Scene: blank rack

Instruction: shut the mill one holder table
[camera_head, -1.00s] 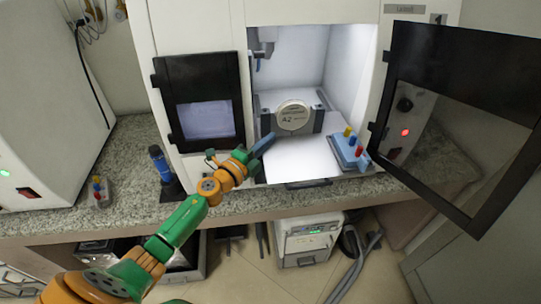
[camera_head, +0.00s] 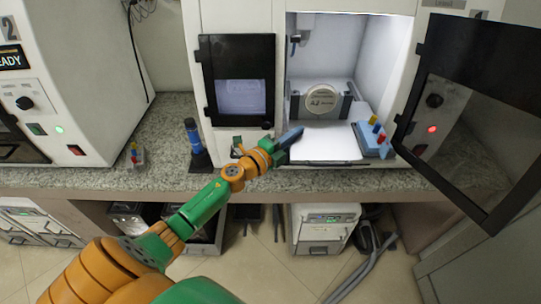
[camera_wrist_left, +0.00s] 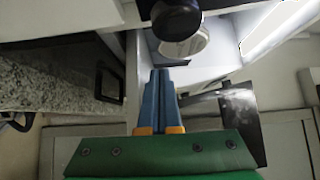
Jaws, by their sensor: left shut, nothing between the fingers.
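The mill (camera_head: 231,17) is the white machine in the middle of the head view. Its lit chamber is open. The holder table (camera_head: 322,143) is a pale flat plate in the chamber, reaching its front opening. A round white disc marked A2 (camera_head: 321,100) stands upright in a grey clamp behind the plate. My left gripper (camera_head: 298,131) is shut and empty at the left side of the opening, beside the plate; I cannot tell whether it touches. Its blue fingers (camera_wrist_left: 160,80) show together in the left wrist view, with a pale round part (camera_wrist_left: 185,45) beyond them. My right gripper is not in view.
The black-framed chamber door (camera_head: 475,125) stands swung open to the right. A blue block with coloured pegs (camera_head: 372,140) is at the plate's right. A dark blue bottle (camera_head: 193,135) stands on the granite counter (camera_head: 165,150) to the left. A machine marked 2 (camera_head: 80,80) is farther left.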

